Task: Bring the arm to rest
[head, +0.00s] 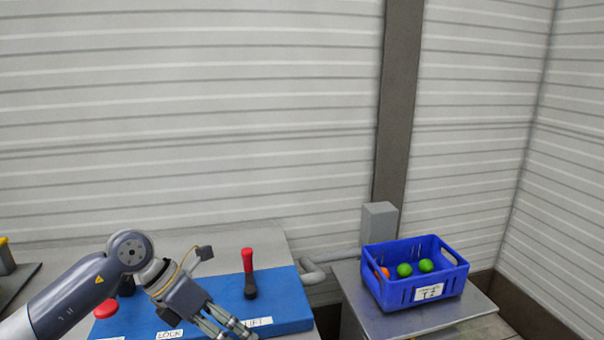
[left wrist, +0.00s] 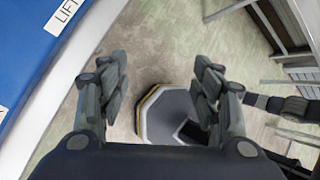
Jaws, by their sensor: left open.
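My left gripper (head: 232,326) reaches in from the left in the head view, over the front part of the blue panel and near its LIFT label. In the left wrist view my left gripper (left wrist: 165,90) has its two fingers wide apart with nothing between them. It hangs past the panel's edge, above the floor. My right gripper is in neither view.
The blue panel (head: 285,295) carries a red-handled lever (head: 248,272) and a red knob (head: 106,309). A blue crate (head: 416,275) with green and orange balls stands on a grey stand (head: 478,312) at right. A ribbed wall (head: 200,120) closes the back.

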